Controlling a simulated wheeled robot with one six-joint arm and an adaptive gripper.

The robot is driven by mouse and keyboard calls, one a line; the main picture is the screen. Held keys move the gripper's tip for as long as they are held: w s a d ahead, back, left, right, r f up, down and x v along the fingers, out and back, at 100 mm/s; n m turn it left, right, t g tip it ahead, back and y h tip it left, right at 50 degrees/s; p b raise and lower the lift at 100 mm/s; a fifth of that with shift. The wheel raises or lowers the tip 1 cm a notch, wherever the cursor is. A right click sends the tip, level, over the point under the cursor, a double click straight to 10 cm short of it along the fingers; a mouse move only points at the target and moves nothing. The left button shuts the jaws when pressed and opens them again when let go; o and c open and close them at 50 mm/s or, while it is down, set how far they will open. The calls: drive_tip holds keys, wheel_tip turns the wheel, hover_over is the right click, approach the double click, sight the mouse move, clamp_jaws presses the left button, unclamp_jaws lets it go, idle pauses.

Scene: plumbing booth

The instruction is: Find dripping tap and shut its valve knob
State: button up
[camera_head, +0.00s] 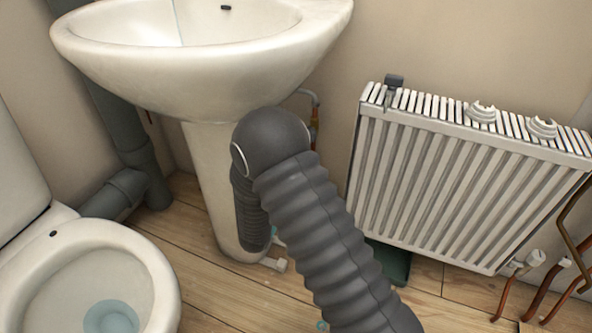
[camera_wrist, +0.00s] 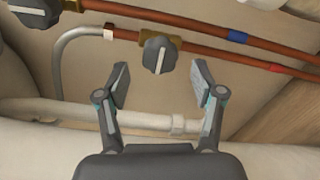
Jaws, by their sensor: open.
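In the wrist view a grey valve knob (camera_wrist: 160,54) sits on a brass fitting on the lower copper pipe, which has a red band (camera_wrist: 277,68). My gripper (camera_wrist: 160,76) is open and empty; the knob lies just beyond and between its fingertips, with no contact visible. A second dark knob (camera_wrist: 36,10) is cut off at the upper left, by the upper copper pipe with a blue band (camera_wrist: 237,37). In the head view a thin pale streak (camera_head: 177,22) falls into the washbasin (camera_head: 190,75). The tap above it is out of frame, and my arm hides the gripper.
The basin pedestal (camera_head: 211,175) stands beside my arm. A white radiator (camera_head: 440,170) hangs at the right, with copper pipes (camera_head: 535,295) below its right end. A toilet (camera_head: 140,262) and grey drain pipe (camera_head: 130,130) stand at the left. A pale pipe (camera_wrist: 145,121) runs behind my fingers.

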drive_tip(key=v, duration=0.7)
idle(0.4)
